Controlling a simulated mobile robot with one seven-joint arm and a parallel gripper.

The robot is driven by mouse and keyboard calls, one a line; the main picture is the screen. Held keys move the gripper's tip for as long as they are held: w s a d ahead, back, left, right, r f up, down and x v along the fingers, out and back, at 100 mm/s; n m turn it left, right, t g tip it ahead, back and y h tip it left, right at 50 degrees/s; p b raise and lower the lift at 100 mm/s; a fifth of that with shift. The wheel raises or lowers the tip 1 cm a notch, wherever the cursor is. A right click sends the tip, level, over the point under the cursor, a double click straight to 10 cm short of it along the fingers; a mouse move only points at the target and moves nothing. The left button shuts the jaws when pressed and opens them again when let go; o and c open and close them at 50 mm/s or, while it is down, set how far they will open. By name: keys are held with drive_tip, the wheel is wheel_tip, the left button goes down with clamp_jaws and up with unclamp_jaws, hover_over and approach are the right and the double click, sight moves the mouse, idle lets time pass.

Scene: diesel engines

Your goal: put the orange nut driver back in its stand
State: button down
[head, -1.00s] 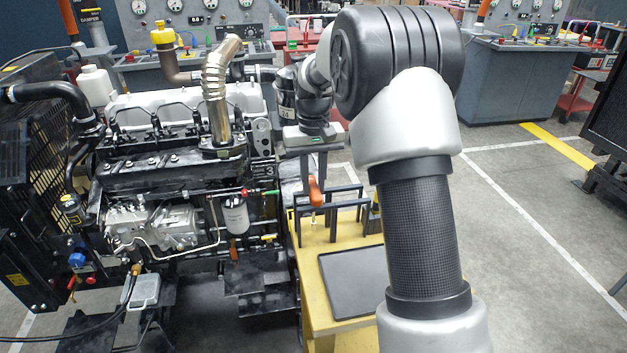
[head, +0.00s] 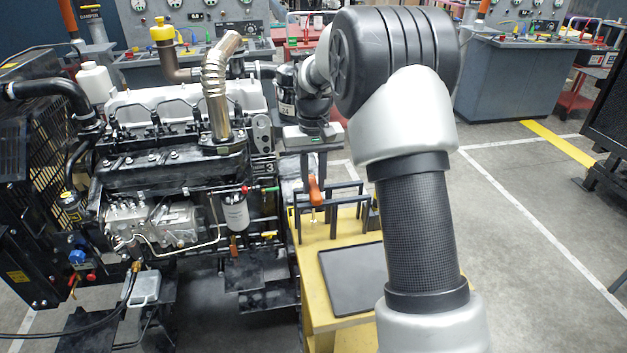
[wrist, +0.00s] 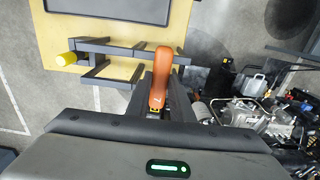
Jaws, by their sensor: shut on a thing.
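The orange nut driver (head: 314,190) hangs upright below my gripper (head: 313,172), with its shaft pointing down, in the head view. In the wrist view the orange handle (wrist: 161,80) shows between the finger ends of my gripper (wrist: 158,108), which is shut on it. The stand (head: 345,190) is a black frame of bars on the yellow cart top. The driver is at the stand's left part, among its bars. In the wrist view the stand's bars (wrist: 105,47) lie just left of the handle. I cannot tell whether the shaft is inside a slot.
A black tray (head: 350,278) lies on the yellow cart (head: 312,265), in front of the stand. The diesel engine (head: 180,160) stands close on the left. A yellow-handled tool (wrist: 66,59) sits at the stand's other end. Open floor lies to the right.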

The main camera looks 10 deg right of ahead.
sight(313, 185)
drive_tip(key=c, duration=1.1)
unclamp_jaws()
drive_tip(key=shift+r, duration=0.25)
drive_tip(key=shift+r+p, duration=1.5)
drive_tip(key=shift+r, duration=0.1)
drive_tip(key=shift+r+p, duration=2.35)
drive_tip(key=shift+r, duration=0.55)
